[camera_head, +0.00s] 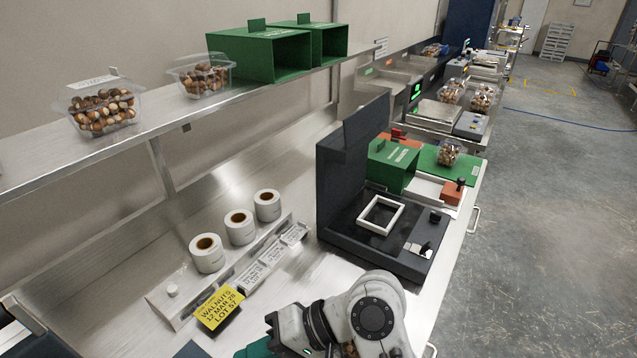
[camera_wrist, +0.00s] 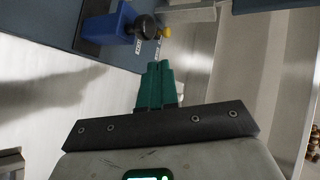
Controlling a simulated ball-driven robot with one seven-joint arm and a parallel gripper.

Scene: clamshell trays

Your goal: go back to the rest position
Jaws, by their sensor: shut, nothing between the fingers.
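My gripper (camera_wrist: 155,85) shows in the wrist view as two green fingers pressed together, with nothing between them. It hangs above the bench, and the bench's pale metal surface (camera_wrist: 70,100) lies beyond it. In the head view my arm is at the bottom, and only a bit of green of the gripper shows at the lower edge; its fingertips are out of sight there.
A dark press-like station with a white frame (camera_head: 381,215) stands right of the label dispenser with several rolls (camera_head: 239,223). A yellow walnuts label (camera_head: 220,307) is at its front. Clamshells of nuts (camera_head: 104,110) and green boxes (camera_head: 259,54) stand on the shelf. A blue block (camera_wrist: 108,27) lies beyond the fingers.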

